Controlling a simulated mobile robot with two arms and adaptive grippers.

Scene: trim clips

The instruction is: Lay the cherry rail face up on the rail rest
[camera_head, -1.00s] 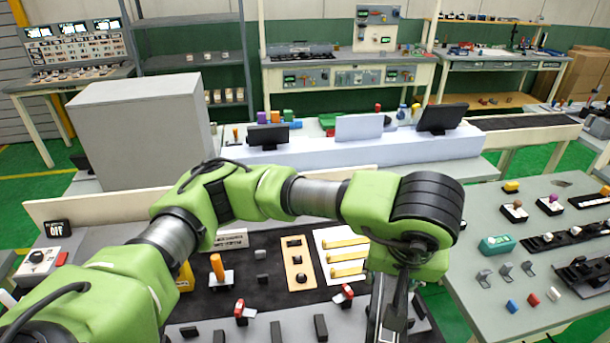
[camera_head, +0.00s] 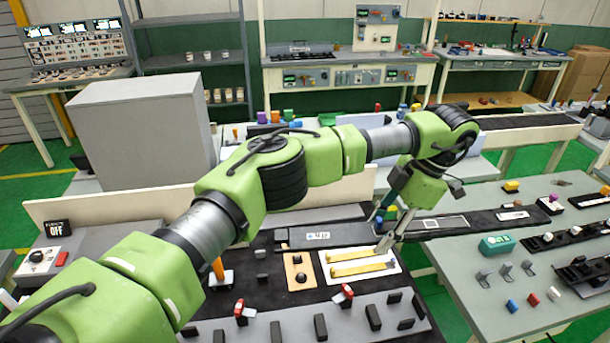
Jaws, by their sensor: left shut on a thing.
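My right gripper is out of view.
A wooden plate (camera_head: 291,283) with black knobs lies left of the white board. Red-topped clips (camera_head: 344,292) and several dark blocks (camera_head: 373,317) stand in front. A teal box (camera_head: 497,245) stands on the right table. A large grey box (camera_head: 145,130) stands at the back left.

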